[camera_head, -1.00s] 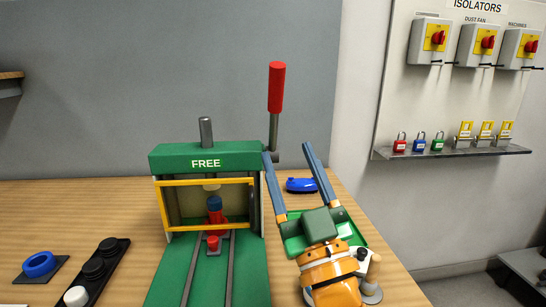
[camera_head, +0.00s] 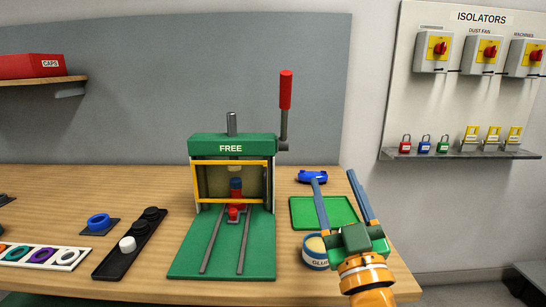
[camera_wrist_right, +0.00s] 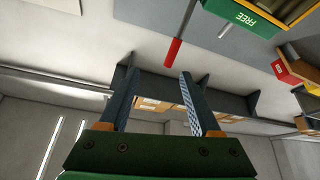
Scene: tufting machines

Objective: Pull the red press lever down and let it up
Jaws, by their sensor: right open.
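The red press lever (camera_head: 286,90) stands upright on a grey arm at the right side of the green press (camera_head: 231,147), which is marked FREE. The lever also shows in the right wrist view (camera_wrist_right: 174,52), beyond the fingertips. A blue and red part (camera_head: 236,188) sits inside the press behind a yellow frame. My right gripper (camera_head: 335,177) is open and empty, below and to the right of the lever, apart from it. Its two fingers also show in the right wrist view (camera_wrist_right: 158,72). My left gripper is not in view.
A green tray (camera_head: 304,222) and a glue pot (camera_head: 316,258) are near my right gripper, with a blue object (camera_head: 312,176) behind. A black strip (camera_head: 130,245) and a white ring holder (camera_head: 70,261) lie left. Isolators (camera_head: 486,50) hang on the right wall.

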